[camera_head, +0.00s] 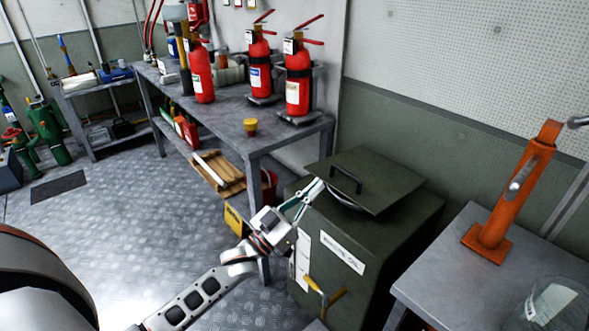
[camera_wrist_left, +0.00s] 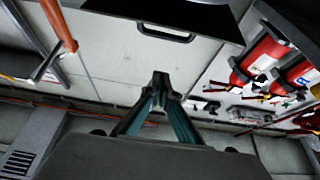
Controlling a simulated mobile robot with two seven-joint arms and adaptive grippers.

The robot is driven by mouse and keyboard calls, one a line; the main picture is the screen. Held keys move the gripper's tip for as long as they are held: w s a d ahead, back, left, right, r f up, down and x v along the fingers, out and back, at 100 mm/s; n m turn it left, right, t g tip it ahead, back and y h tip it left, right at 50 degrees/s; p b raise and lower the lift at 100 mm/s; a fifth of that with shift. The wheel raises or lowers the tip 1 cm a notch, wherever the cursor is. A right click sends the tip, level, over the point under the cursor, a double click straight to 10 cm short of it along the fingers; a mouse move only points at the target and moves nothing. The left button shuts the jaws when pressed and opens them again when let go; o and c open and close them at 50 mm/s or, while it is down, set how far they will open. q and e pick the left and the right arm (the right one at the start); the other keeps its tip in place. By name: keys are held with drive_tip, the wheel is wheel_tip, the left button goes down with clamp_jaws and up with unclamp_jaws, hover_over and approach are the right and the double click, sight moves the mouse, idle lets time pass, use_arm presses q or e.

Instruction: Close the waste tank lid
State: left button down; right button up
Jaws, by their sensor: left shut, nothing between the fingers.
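The waste tank (camera_head: 395,245) is a dark green box, its white front label partly readable as oil. Its flat square green lid (camera_head: 395,178) has a black bar handle (camera_head: 345,180). The lid sits tilted above the tank top, and a dark rounded opening edge shows beneath its near left side. My left gripper (camera_head: 317,187) is shut and empty, its fingertips at the lid's left corner near the handle; I cannot tell if they touch. In the left wrist view the shut fingertips (camera_wrist_left: 161,78) point toward a dark panel with a handle (camera_wrist_left: 165,33). My right gripper is not in view.
A grey workbench (camera_head: 225,115) with red fire extinguishers (camera_head: 298,80) stands behind to the left. A grey table (camera_head: 480,285) at right holds an orange upright tool (camera_head: 510,195) and a clear jar (camera_head: 555,305). A yellow lever (camera_head: 325,295) sticks out at the tank's front.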

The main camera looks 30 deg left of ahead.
use_arm(q)
wheel_tip(320, 180, up, 4)
hover_over(339, 187)
drive_tip(key=s, duration=0.1)
drive_tip(key=shift+a, duration=0.1)
drive_tip(key=shift+w+b, duration=0.4)
drive_tip(key=shift+w, duration=0.1)
wheel_tip(339, 187, down, 3)
drive_tip(key=shift+r+b, duration=0.1)
drive_tip(key=shift+b, duration=0.35)
drive_tip(key=shift+f, duration=0.4)
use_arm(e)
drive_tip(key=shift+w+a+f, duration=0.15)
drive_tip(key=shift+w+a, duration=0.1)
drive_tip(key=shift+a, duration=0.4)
use_arm(q)
drive_tip(key=shift+r, duration=0.1)
